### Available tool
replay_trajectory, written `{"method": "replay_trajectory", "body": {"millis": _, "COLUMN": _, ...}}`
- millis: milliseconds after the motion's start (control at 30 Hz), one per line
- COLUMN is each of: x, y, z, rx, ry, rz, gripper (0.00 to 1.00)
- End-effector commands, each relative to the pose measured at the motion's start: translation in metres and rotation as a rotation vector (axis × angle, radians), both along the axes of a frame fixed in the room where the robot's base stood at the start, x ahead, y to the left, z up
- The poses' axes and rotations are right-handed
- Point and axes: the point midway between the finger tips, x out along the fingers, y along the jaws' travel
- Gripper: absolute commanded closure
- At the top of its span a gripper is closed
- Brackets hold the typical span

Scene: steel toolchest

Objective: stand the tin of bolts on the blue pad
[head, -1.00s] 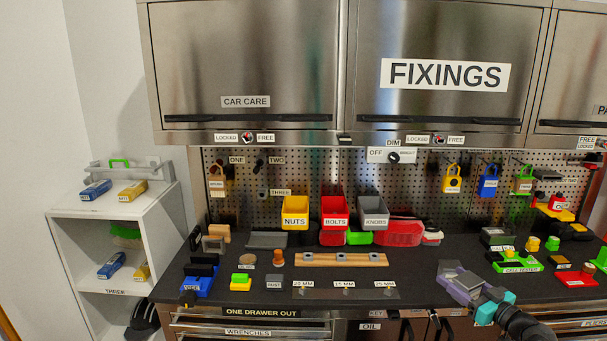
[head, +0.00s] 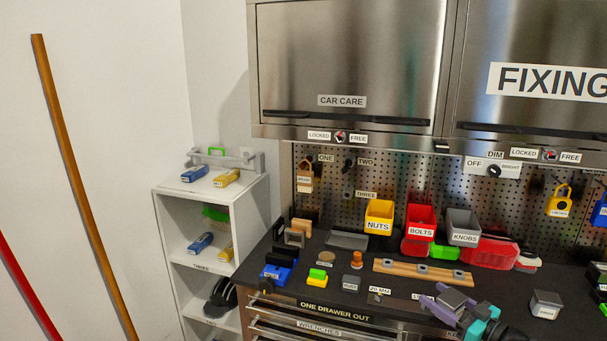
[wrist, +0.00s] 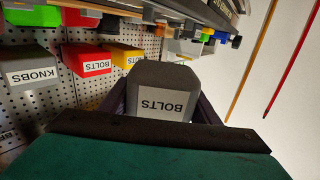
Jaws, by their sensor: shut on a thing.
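The tin of bolts (wrist: 162,92) is a dark grey tin with a white BOLTS label, upside down in the wrist view. My gripper (head: 462,308) is shut on it. In the head view the held tin (head: 455,298) is a small grey shape at the lower right, in front of the bench, with its label not readable. I cannot make out a blue pad for certain. A blue item (head: 279,272) with a label and dark parts sits at the bench's left end.
Yellow NUTS (head: 379,216), red BOLTS (head: 421,222) and grey KNOBS (head: 463,227) bins line the back. A wooden rack (head: 400,272) and a grey labelled tin (head: 546,304) are on the bench. A white shelf (head: 176,230) stands left. Two poles lean on the wall.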

Motion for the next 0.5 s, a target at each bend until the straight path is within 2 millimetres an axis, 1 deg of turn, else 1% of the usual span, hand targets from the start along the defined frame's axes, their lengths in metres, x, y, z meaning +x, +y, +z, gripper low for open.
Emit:
{"method": "replay_trajectory", "body": {"millis": 33, "x": 0.003, "y": 0.016, "z": -0.001, "rx": 0.001, "ry": 0.0, "rz": 0.025, "gripper": 0.75}}
{"method": "replay_trajectory", "body": {"millis": 267, "x": 0.011, "y": 0.079, "z": -0.006, "rx": 0.002, "ry": -0.001, "rz": 0.131, "gripper": 0.75}}
{"method": "replay_trajectory", "body": {"millis": 300, "x": 0.012, "y": 0.09, "z": -0.007, "rx": 0.003, "ry": -0.001, "rz": 0.15, "gripper": 0.75}}
{"method": "replay_trajectory", "body": {"millis": 500, "x": 0.013, "y": 0.144, "z": -0.011, "rx": 0.003, "ry": -0.003, "rz": 0.239, "gripper": 0.75}}
